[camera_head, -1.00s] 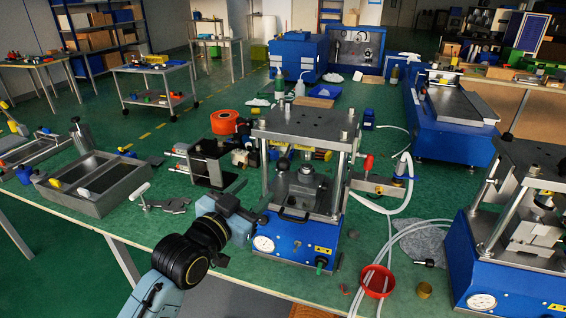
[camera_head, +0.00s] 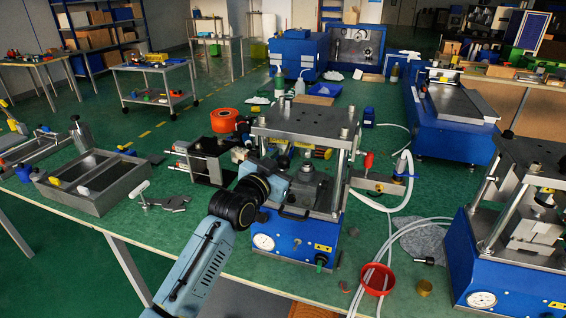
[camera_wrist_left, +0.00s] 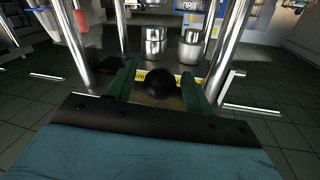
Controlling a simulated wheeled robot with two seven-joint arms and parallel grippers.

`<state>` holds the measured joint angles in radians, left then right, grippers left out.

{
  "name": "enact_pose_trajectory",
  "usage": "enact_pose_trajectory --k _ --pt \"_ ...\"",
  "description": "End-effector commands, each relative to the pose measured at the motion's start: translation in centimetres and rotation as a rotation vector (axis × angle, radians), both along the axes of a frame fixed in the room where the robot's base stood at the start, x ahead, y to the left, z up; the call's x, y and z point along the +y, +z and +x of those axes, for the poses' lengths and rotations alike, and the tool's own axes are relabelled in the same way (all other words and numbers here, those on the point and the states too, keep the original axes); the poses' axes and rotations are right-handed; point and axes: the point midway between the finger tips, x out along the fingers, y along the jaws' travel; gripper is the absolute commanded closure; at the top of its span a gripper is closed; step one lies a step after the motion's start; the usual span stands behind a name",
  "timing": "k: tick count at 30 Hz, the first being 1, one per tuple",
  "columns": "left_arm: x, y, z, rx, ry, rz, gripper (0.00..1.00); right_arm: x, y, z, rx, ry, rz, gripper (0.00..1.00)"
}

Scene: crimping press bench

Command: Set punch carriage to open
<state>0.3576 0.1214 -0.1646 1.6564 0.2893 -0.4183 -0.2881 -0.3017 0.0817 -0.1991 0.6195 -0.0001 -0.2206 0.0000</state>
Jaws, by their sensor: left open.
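The crimping press (camera_head: 300,232) stands mid-bench, with a blue base, metal posts and a steel top plate. My left gripper (camera_head: 284,172) reaches in from the left between its posts. In the left wrist view the open green fingers (camera_wrist_left: 158,76) stand on either side of a black ball knob (camera_wrist_left: 160,84), with no clear grip on it. Beyond the knob are two shiny metal cylinders (camera_wrist_left: 155,42) and a yellow marked strip. The carriage's exact position is hard to tell, as my gripper hides part of it. My right gripper is not in view.
Press posts (camera_wrist_left: 70,40) flank the gripper closely. A second press (camera_head: 510,260) stands at right. A red cup (camera_head: 377,281) with pale hoses is at the front. A toggle clamp (camera_head: 162,198) and grey tray (camera_head: 95,180) lie left on the green bench.

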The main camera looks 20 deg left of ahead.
Motion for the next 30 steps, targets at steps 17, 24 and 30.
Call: enact_pose_trajectory --k 17,24,30 --pt "0.0 0.0 0.0 0.001 0.000 -0.001 0.98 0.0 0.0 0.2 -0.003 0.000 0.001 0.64" --pt "-1.0 0.1 -0.1 0.004 -0.001 -0.004 1.00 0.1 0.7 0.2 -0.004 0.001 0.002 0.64" --pt "-5.1 0.2 -0.2 0.005 -0.001 -0.007 1.00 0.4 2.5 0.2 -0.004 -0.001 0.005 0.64"
